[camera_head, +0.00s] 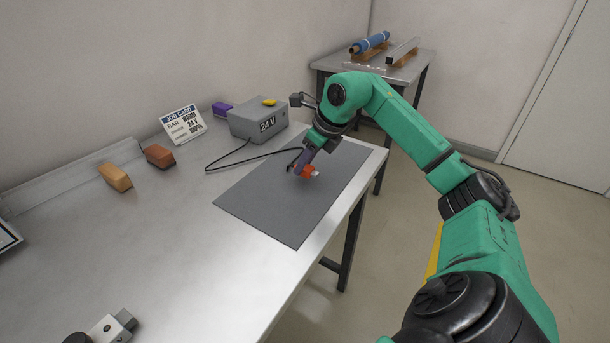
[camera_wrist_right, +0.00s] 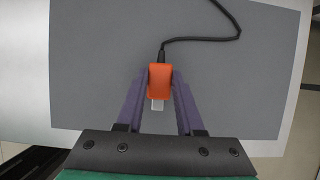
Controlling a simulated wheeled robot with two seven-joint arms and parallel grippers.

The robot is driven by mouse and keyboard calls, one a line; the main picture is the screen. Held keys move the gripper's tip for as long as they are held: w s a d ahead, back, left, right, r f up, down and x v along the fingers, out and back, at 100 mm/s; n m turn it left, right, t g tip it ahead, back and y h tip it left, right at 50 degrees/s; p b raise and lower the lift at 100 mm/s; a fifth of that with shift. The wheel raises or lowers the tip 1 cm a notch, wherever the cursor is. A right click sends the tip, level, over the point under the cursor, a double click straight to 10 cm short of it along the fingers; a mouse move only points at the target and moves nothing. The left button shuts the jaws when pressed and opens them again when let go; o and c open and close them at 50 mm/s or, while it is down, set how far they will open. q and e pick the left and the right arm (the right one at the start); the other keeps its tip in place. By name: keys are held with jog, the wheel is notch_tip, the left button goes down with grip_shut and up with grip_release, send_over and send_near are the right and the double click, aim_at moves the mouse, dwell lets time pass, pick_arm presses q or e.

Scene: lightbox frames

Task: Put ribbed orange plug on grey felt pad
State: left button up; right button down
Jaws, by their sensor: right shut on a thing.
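The orange plug (camera_head: 307,171) is held at the tip of my right gripper (camera_head: 298,166), over the grey felt pad (camera_head: 270,205). In the right wrist view the plug (camera_wrist_right: 160,78) sits between the two purple fingers of my right gripper (camera_wrist_right: 160,88), which are shut on its sides. A pale metal end points toward the wrist and a black cable leaves the other end. I cannot tell whether the plug touches the pad (camera_wrist_right: 95,60).
The cable runs toward a grey 24 V box (camera_head: 258,120) behind the pad. A job card (camera_head: 183,124), an orange block (camera_head: 116,177) and a brown block (camera_head: 159,156) are to the left. The table's middle is clear. A second table (camera_head: 400,68) stands at the back.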

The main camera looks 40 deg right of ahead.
jog(key=shift+f, duration=1.25)
jog(key=c, duration=0.5)
grip_release()
jog(key=shift+c, duration=0.2)
jog(key=shift+r, duration=0.35)
jog(key=v, duration=1.1)
jog(key=shift+s+r, duration=0.2)
jog(key=shift+r, duration=0.05)
